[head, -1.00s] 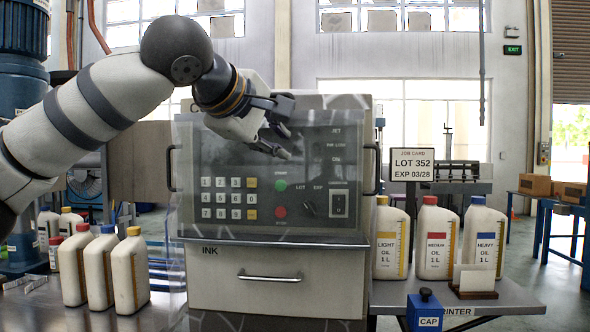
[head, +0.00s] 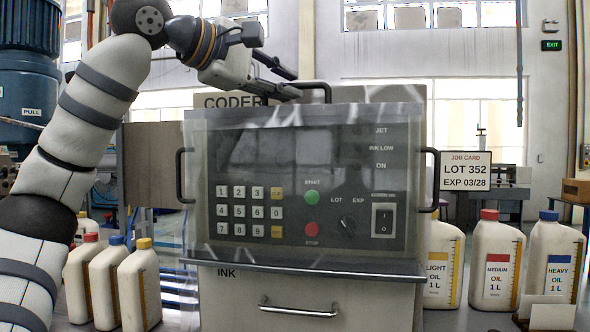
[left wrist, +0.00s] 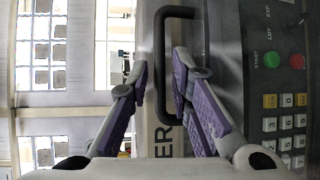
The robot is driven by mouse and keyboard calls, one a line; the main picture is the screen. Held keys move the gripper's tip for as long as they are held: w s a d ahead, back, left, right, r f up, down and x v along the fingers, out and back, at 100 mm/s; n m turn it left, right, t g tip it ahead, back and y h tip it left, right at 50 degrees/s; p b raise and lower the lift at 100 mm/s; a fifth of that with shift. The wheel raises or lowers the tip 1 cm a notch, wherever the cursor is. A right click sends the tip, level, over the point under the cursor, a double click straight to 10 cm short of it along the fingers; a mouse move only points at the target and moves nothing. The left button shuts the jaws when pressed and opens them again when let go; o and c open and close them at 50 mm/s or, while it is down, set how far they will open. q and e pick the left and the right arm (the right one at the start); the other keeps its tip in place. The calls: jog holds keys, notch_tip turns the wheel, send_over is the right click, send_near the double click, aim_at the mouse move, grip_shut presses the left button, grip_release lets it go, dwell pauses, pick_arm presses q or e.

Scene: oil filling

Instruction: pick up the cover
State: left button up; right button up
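The clear cover (head: 215,135) sits over the front panel of the coder, with dark handles at its left (head: 181,176) and right (head: 433,180) sides. A dark top handle (head: 327,88) stands at its upper edge. My left gripper (head: 294,83) is at this top handle with its fingers spread. In the left wrist view my left gripper (left wrist: 160,60) is open, and the dark handle (left wrist: 178,12) runs between the two purple-padded fingers. Whether a pad touches the handle I cannot tell. My right gripper is not in view.
Oil bottles with yellow (head: 440,270), red (head: 495,265) and blue caps (head: 555,262) stand right of the coder. Several more bottles (head: 138,290) stand at its left. A job card sign (head: 465,172) rises behind at the right. An ink drawer (head: 300,300) lies below the panel.

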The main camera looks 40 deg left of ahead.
pick_arm(q)
jog(key=w, duration=0.2)
jog(key=shift+w+d+f, duration=0.15)
jog(key=shift+w+f, duration=0.15)
jog(key=shift+w, duration=0.05)
jog(key=shift+s, duration=0.1)
grip_shut()
jog(key=shift+r, duration=0.15)
